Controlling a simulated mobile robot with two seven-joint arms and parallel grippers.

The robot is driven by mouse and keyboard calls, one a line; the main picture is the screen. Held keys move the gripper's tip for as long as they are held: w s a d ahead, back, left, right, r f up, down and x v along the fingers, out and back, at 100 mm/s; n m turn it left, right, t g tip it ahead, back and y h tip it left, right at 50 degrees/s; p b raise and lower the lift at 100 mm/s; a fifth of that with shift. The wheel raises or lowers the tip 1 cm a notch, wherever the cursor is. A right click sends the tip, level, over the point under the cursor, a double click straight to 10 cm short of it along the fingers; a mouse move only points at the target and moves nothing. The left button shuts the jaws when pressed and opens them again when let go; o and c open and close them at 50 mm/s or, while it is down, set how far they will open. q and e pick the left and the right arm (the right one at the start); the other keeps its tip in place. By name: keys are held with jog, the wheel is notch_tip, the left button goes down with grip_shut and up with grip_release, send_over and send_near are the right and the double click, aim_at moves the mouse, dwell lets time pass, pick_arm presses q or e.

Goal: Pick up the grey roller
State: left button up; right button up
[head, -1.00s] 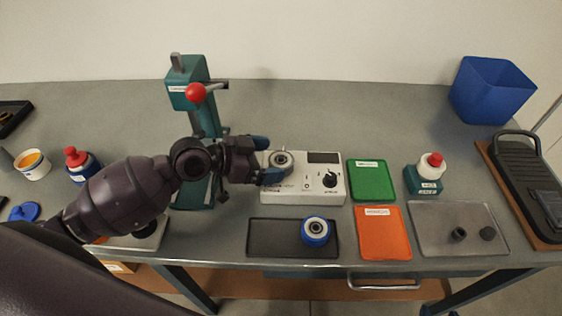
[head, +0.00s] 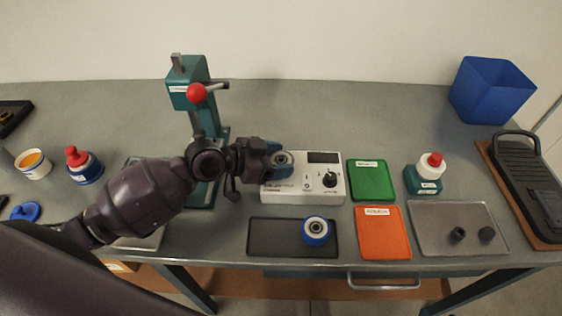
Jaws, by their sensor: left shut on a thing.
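The grey roller (head: 282,158) is a small round grey piece with a ring-shaped top. It is at the left end of the white tester box (head: 304,198), in the head view's middle. My left gripper (head: 279,159) reaches in from the left, its blue-tipped fingers shut on the roller from either side. I cannot tell whether the roller still touches the box. My right gripper is not in view.
A blue-rimmed roller (head: 316,231) sits on a dark tray (head: 270,236) in front. Green (head: 371,180) and orange (head: 382,232) mats lie to the right, beside a grey tray (head: 440,225). A teal press (head: 203,105) with a red knob stands behind my left arm.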

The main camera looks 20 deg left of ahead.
pick_arm(q)
jog(key=shift+r, duration=0.4)
notch_tip(320, 180, up, 7)
jog(key=p, duration=0.1)
jog(key=s+a+b, duration=0.3)
jog(key=s+a, duration=0.8)
jog(key=a, duration=0.2)
jog(key=shift+a+f, duration=0.4)
jog(key=shift+f, duration=0.05)
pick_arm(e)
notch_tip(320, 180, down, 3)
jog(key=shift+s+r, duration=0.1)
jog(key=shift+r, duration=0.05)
